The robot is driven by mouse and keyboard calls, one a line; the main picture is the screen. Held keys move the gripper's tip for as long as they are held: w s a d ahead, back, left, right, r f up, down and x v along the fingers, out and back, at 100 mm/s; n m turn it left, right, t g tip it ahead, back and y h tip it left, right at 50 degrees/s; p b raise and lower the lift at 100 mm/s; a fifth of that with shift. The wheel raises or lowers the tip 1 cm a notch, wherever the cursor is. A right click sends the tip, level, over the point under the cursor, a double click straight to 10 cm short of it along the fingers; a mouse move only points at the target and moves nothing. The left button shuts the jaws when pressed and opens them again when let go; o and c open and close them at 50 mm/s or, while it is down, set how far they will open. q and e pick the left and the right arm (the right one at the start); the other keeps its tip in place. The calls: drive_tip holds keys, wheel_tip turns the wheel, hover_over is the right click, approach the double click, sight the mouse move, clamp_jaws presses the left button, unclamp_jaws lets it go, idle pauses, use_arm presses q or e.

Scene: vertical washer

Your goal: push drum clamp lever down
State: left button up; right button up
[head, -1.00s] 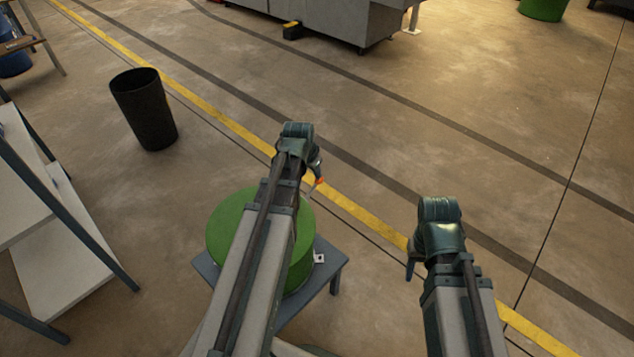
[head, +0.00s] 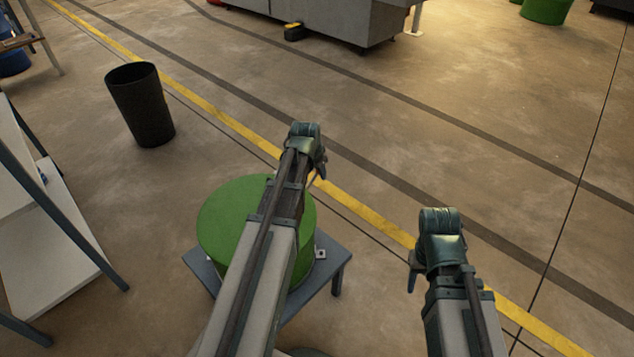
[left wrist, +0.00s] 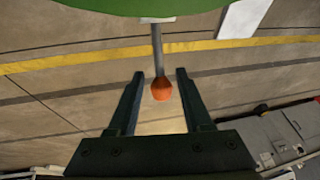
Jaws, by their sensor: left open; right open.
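The green drum (head: 226,225) stands on a small grey table (head: 203,275), partly hidden by my left arm. Its edge (left wrist: 150,6) shows at the top of the left wrist view. The clamp lever (left wrist: 157,45) is a thin grey rod sticking out from the drum, with an orange knob (left wrist: 161,90) at its end. My left gripper (left wrist: 160,74) is open, with the knob between its two fingers in that picture; contact cannot be told. In the head view my left gripper (head: 317,174) mostly hides the lever. My right gripper (head: 411,282) is open, right of the drum and apart from it.
A black bin (head: 141,106) stands on the floor at the upper left. White shelves (head: 50,245) with dark posts stand at the left edge. A grey machine (head: 345,22) is at the back. The floor right of the drum is clear.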

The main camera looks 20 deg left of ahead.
use_arm(q)
drive_tip(key=b+x, duration=0.1)
drive_tip(key=x, duration=0.1)
drive_tip(key=shift+w+f, duration=0.15)
drive_tip(key=shift+f, duration=0.2)
use_arm(e)
wheel_tip(320, 180, down, 2)
drive_tip(key=shift+f, duration=0.2)
use_arm(q)
clamp_jaws()
drive_tip(key=shift+w, duration=0.15)
idle(0.7)
